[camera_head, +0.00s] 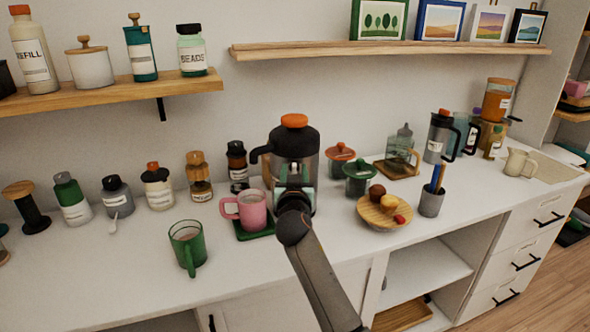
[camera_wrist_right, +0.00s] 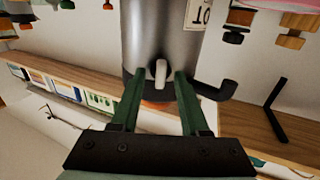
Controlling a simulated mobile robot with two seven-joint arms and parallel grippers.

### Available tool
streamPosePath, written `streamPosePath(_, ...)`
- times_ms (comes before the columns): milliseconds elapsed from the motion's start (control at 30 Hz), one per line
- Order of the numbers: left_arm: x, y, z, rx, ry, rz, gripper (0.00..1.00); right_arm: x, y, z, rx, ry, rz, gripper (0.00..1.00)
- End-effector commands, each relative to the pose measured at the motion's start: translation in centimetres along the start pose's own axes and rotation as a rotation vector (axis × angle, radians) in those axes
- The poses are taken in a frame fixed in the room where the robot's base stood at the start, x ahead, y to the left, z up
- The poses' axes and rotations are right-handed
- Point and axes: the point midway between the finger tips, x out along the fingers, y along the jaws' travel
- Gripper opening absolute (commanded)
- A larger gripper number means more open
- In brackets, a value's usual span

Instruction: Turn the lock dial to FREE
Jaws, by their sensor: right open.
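A steel canister with a black top and an orange cap (camera_head: 291,138) stands on the white counter, partly hidden by my right arm. It also fills the upper middle of the right wrist view (camera_wrist_right: 150,30), which looks upside down. My right gripper (camera_head: 294,172) is at the canister's front. Its two green fingers (camera_wrist_right: 159,78) are open, one on each side of the dial with a visible gap. No FREE marking is readable. My left gripper is not in view.
A pink mug (camera_head: 252,211) on a green coaster stands close left of the canister, and a green mug (camera_head: 187,245) farther left. The front counter is mostly bare.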

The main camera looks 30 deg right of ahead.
Motion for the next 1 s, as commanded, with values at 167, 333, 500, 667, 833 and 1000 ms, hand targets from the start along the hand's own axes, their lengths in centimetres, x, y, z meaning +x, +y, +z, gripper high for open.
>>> streamPosePath(167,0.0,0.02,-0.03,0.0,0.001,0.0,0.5,-0.03,-0.04,0.01,0.0,0.0,0.0,0.45)
streamPosePath(333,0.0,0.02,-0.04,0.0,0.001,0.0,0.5,-0.02,-0.04,0.01,0.001,0.0,0.0,0.38)
streamPosePath(500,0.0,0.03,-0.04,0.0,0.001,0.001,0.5,-0.02,-0.04,0.0,0.001,0.0,-0.001,0.19)
streamPosePath(667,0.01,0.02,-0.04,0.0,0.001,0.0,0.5,-0.02,-0.04,0.0,0.001,0.0,-0.001,0.01)
streamPosePath(833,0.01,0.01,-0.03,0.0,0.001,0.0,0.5,-0.01,-0.04,-0.01,0.001,0.0,-0.001,0.0)
streamPosePath(1000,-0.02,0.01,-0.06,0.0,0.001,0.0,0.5,-0.01,-0.04,-0.04,-0.004,0.0,-0.001,0.0)
